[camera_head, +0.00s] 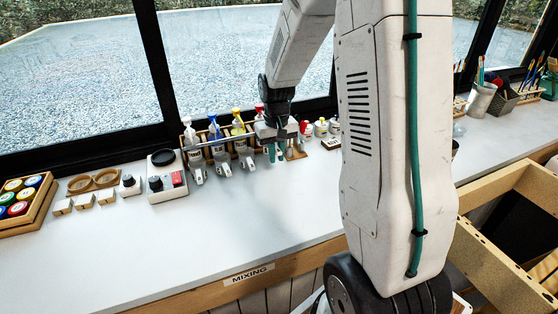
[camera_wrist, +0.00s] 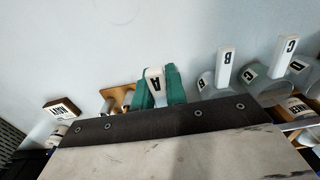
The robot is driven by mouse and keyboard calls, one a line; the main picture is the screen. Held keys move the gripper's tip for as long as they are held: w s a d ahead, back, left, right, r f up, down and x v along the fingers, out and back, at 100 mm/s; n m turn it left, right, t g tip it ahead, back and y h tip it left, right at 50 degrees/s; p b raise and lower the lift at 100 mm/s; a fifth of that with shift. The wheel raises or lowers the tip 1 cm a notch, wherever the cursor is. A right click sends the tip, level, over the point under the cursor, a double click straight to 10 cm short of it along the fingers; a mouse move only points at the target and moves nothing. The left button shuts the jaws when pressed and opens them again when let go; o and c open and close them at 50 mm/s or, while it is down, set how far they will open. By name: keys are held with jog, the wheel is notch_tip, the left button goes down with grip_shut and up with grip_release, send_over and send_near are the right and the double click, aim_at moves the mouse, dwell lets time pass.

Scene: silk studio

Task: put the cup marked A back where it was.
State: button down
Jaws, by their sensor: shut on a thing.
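My gripper (camera_head: 277,152) is shut on the white handle of the cup marked A (camera_wrist: 155,82). In the wrist view, its teal fingers (camera_wrist: 156,88) press on both sides of that handle, and the black A faces the camera. The cup's body is hidden behind the gripper. I cannot tell whether the cup touches the counter or the rack. The cups marked B (camera_wrist: 226,66), C (camera_wrist: 282,58) and D (camera_wrist: 300,66) stand in a row to the right in the wrist view. In the head view, this row of cups (camera_head: 222,164) is left of my gripper.
A wooden rack (camera_head: 187,148) with coloured-top bottles stands behind the cups. A small wooden piece (camera_wrist: 119,97) lies close beside the fingers, and a labelled block (camera_wrist: 61,108) is farther left. A scale-like device (camera_head: 167,181) is farther left in the head view. The front counter (camera_head: 240,225) is clear.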

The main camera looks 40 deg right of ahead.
aim_at(276, 171)
jog(key=shift+w+d+f, duration=0.1)
jog(key=shift+w+f, duration=0.05)
jog(key=shift+w, duration=0.3)
jog(key=shift+s+f, duration=0.1)
jog(key=shift+f, duration=1.55)
jog(key=shift+f, duration=0.15)
jog(key=c, duration=1.4)
grip_release()
